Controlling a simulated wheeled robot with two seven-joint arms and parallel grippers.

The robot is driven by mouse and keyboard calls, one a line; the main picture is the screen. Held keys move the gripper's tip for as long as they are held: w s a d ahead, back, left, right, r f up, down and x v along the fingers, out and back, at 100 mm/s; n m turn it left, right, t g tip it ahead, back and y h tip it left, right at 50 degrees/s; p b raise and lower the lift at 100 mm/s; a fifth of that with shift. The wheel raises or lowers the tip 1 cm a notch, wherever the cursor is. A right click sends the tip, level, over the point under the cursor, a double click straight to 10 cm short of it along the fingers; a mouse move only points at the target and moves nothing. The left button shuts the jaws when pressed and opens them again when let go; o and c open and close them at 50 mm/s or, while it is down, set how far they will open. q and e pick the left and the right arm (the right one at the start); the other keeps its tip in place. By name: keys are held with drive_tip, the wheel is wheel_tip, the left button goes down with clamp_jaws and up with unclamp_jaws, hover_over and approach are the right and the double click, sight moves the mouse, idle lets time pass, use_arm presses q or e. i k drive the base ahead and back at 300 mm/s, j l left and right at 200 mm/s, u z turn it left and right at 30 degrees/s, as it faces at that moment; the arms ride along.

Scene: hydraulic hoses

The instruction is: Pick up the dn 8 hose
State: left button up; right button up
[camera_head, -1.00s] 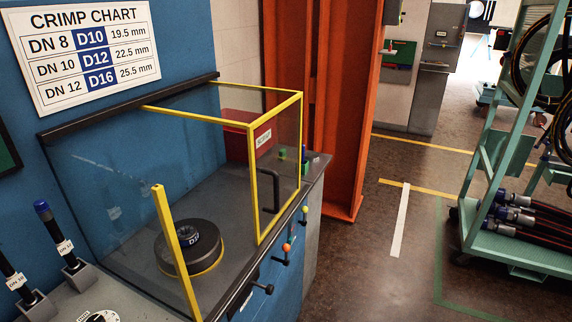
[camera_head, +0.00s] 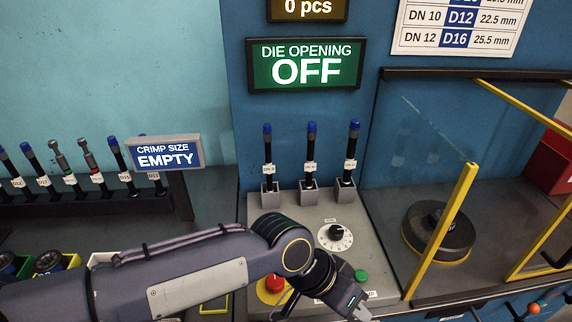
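Three upright black rods with blue tops stand in grey holders on the console. The left rod (camera_head: 268,155), middle rod (camera_head: 311,155) and right rod (camera_head: 352,150) each carry a small white label, too small to read surely; I cannot tell whether one is the dn 8 hose. My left arm comes in from the left across the front of the console. My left gripper (camera_head: 356,304) is at the bottom, below the dial, apart from the rods. Its fingers are small and partly cut off, so its opening is unclear. My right gripper is not in view.
A dial (camera_head: 336,233), a green button (camera_head: 361,276) and a partly covered red button (camera_head: 275,284) are on the console. A "CRIMP SIZE EMPTY" sign (camera_head: 165,153) stands left. A yellow-edged clear guard (camera_head: 441,230) and round black die (camera_head: 440,232) are right.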

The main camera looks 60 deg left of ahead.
sight(269, 169)
drive_tip(key=u, duration=2.1)
drive_tip(key=i+j, duration=0.1)
drive_tip(key=j, duration=0.75)
drive_tip(key=i+j+u, duration=0.1)
drive_tip(key=j, duration=0.35)
